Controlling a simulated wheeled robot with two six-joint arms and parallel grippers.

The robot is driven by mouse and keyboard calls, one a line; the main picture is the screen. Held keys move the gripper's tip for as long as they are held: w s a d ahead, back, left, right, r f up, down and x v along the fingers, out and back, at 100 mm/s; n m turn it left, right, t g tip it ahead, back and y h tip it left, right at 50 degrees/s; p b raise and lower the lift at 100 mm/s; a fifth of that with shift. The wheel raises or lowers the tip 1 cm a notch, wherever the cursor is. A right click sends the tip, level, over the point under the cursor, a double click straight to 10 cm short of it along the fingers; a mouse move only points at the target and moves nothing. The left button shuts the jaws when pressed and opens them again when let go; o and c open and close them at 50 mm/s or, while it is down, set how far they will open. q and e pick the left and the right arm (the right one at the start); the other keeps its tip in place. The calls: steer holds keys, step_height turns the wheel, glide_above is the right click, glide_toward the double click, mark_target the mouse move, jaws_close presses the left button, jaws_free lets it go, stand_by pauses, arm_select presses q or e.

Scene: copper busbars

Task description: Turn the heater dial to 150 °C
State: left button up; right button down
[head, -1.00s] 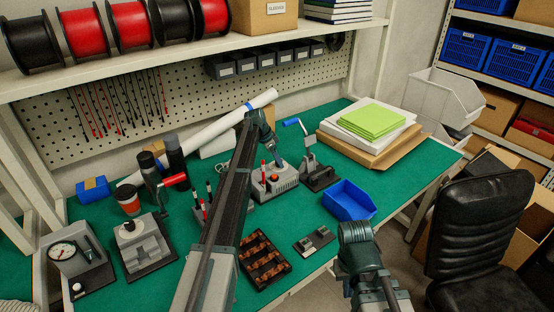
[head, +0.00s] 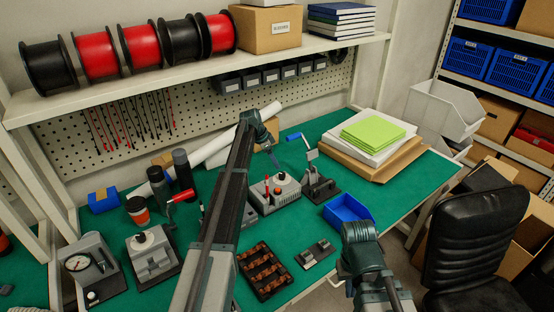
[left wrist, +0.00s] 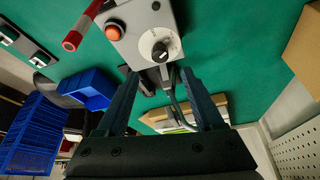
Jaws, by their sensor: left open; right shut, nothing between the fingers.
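The heater is a light grey box (head: 277,203) on the green bench. In the left wrist view its top face (left wrist: 133,22) carries a white-rimmed round dial (left wrist: 160,46) with a dark knob and an orange button (left wrist: 113,32). The dial's marks are too small to read. My left gripper (head: 274,163) is above the heater in the head view. In the left wrist view the open left gripper (left wrist: 163,80) has its fingers either side of the dial's lower edge, with nothing seen between them. My right arm is at the lower right of the head view, but its fingers do not show.
A busbar tray (head: 264,270) lies nearer me. Dark bottles (head: 182,168) stand to the left.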

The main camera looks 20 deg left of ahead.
arm_select(q)
steer(key=p+v, duration=0.3)
steer(key=v, duration=0.2)
steer(key=shift+r+p, duration=0.2)
steer(key=shift+p, duration=0.2)
steer(key=shift+a, duration=0.1)
steer(key=s+d+f+n+g+y, duration=0.1)
steer(key=s+d+n, duration=0.1)
steer(key=s+d, duration=1.2)
steer(key=s+d+f+n+g+y, duration=0.1)
steer(key=s+d+n+g+y, duration=0.1)
steer(key=s+d, duration=1.1)
steer(key=s+a+n+y, duration=0.1)
steer(key=s+n+y, duration=0.1)
steer(key=s, duration=1.6)
steer(key=shift+s+r+n, duration=0.15)
steer(key=shift+r+n, duration=0.05)
steer(key=shift+n, duration=0.2)
steer(key=shift+a, duration=0.1)
